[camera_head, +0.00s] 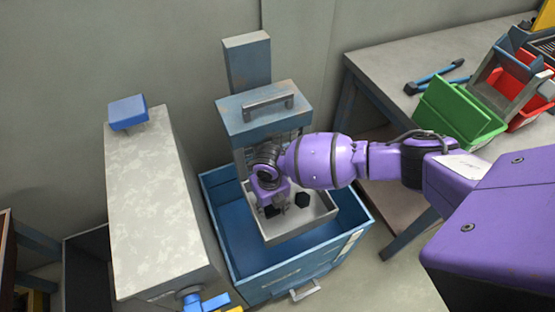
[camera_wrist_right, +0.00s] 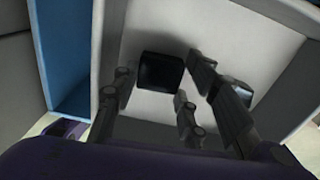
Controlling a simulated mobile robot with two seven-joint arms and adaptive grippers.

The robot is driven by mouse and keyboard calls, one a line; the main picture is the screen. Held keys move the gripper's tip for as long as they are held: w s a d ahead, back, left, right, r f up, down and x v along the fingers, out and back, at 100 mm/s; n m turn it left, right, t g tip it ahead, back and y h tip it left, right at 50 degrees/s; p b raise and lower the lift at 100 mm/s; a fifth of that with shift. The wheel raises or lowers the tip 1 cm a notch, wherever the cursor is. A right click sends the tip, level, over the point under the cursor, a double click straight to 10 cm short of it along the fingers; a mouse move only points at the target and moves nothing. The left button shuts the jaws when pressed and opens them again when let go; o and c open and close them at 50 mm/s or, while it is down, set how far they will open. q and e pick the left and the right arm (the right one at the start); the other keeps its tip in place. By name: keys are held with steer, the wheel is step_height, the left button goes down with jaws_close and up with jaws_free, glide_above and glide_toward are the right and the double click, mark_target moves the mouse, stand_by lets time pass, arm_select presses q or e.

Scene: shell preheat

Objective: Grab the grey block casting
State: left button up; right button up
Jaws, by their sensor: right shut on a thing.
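My right gripper (camera_head: 274,207) points down into a light grey tray (camera_head: 318,213) in the head view. It is shut on a dark, nearly black block (camera_head: 271,211), which I take to be the grey block casting. In the right wrist view this block (camera_wrist_right: 160,70) shows between the fingertips (camera_wrist_right: 160,66), against the tray floor. A second dark block (camera_head: 302,200) lies in the tray to the right of the gripper. It also shows beyond the right-hand finger in the wrist view (camera_wrist_right: 239,89). The fingers partly hide the held block in the head view. My left gripper is not in view.
The tray sits within a blue open bin (camera_head: 233,234), under a blue hood with a handle (camera_head: 262,110). A tall grey cabinet (camera_head: 158,205) stands left. A workbench (camera_head: 398,98) at right holds green (camera_head: 458,112) and red bins and a blue-handled tool.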

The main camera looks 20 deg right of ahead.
steer(key=shift+w+r, duration=0.15)
steer(key=shift+r, duration=0.05)
